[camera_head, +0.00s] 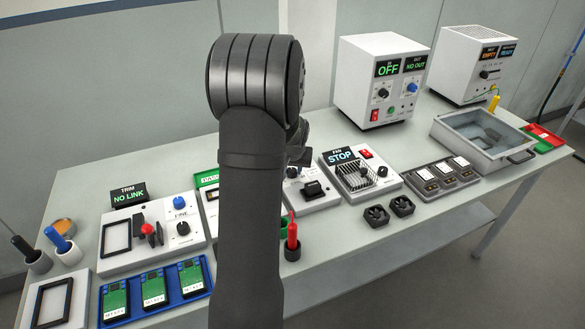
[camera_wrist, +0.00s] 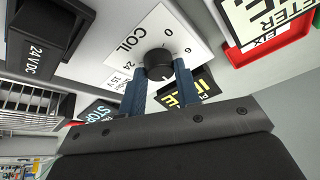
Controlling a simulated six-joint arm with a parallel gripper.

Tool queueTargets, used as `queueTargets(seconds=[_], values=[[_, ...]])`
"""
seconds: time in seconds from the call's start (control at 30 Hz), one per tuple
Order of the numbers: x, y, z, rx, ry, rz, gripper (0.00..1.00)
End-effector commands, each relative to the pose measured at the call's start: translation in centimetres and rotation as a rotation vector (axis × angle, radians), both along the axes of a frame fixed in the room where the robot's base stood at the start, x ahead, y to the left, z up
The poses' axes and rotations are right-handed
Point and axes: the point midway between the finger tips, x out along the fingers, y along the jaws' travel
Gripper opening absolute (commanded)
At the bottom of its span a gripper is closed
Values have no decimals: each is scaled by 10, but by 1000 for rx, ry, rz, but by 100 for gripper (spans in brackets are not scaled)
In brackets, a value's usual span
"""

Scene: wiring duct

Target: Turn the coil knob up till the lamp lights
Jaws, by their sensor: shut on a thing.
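The black coil knob (camera_wrist: 158,62) sits on a white plate marked COIL (camera_wrist: 128,45), with 24, 15 V, 0 and 6 around it. My gripper (camera_wrist: 160,76) has its two blue fingers on either side of the knob and is shut on it. A dark display (camera_wrist: 192,88), partly hidden by a finger, appears to read IDLE. A black relay block (camera_wrist: 45,40) marked 24VDC is beside the plate. I cannot make out a lit lamp. In the head view, my arm hides the gripper and most of this station; a white panel (camera_head: 318,203) shows beside it.
A fan unit (camera_head: 385,182) with a STOP display stands to the right of the station. A panel (camera_head: 120,262) with a NO LINK display and a blue tray (camera_head: 190,293) are to the left.

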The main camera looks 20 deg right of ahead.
Motion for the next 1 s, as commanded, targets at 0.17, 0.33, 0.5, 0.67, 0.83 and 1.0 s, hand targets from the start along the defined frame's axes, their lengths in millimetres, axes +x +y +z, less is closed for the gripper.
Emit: queueTargets(seconds=[0.17,0.33,0.5,0.67,0.83,1.0], values=[[1,1,0,-1,0,-110,7],[1,1,0,0,-1,-198,7],[1,2,0,-1,0,-254,7],[1,2,0,0,-1,-281,7],[1,2,0,1,-1,-287,7],[1,2,0,1,0,-286,7]])
